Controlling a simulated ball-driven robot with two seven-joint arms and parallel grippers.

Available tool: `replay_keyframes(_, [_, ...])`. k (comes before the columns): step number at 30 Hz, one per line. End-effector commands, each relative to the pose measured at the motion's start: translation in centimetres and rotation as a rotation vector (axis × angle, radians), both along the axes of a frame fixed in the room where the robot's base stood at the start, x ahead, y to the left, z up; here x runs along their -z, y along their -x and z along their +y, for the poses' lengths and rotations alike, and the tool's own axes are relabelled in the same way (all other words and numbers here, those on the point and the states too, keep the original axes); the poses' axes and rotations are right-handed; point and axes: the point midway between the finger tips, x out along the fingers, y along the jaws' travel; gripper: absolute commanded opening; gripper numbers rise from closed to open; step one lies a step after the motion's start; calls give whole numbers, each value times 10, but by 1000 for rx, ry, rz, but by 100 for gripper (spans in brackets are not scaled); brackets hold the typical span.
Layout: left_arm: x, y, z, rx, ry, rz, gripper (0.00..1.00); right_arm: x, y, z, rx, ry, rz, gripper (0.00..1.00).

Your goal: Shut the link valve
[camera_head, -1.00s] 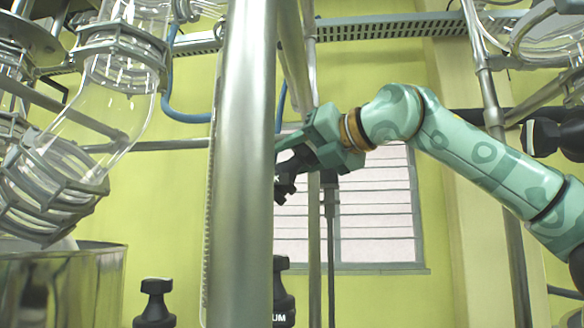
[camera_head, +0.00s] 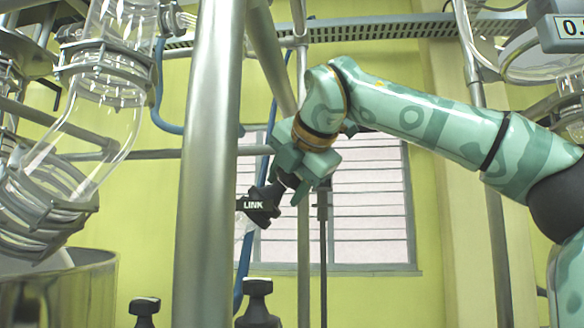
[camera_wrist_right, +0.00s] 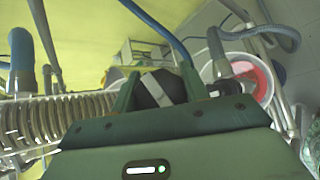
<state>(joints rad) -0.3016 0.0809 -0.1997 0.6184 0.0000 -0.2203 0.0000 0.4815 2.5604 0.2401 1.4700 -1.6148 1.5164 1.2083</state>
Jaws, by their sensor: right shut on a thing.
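The link valve's black handle (camera_head: 260,206), marked "LINK", shows in the head view just right of the thick steel post. My right gripper (camera_head: 290,182) reaches down to it from the upper right and is shut on its near end. In the right wrist view a black part with a pale band (camera_wrist_right: 158,88) lies between the two green fingers of my right gripper (camera_wrist_right: 160,84). The valve body behind the handle is mostly hidden, so I cannot tell its setting. My left gripper is not in view.
A thick steel post (camera_head: 208,170) stands close left of the handle. Two black knobs (camera_head: 258,303) (camera_head: 145,311) rise below. Glass pipework (camera_head: 105,120) and a metal vessel (camera_head: 70,290) fill the left. In the wrist view a ribbed coil (camera_wrist_right: 50,122) lies left.

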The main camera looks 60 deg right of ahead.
Motion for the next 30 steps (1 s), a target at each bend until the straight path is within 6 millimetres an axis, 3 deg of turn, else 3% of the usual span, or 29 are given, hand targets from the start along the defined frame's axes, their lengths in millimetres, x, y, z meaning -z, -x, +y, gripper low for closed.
replay_keyframes(6, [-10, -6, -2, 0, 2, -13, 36, -3, 2, -1, 47, -40, 16, 22])
replay_keyframes(22, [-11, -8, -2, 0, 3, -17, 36, 0, 1, -1, 64, -56, 25, 22])
replay_keyframes(23, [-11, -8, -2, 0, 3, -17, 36, 0, 1, -1, 64, -56, 25, 48])
replay_keyframes(25, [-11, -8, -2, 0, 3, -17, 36, 0, 1, -1, 64, -56, 25, 67])
replay_keyframes(30, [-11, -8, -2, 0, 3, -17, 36, 1, 1, 0, 63, -56, 26, 67])
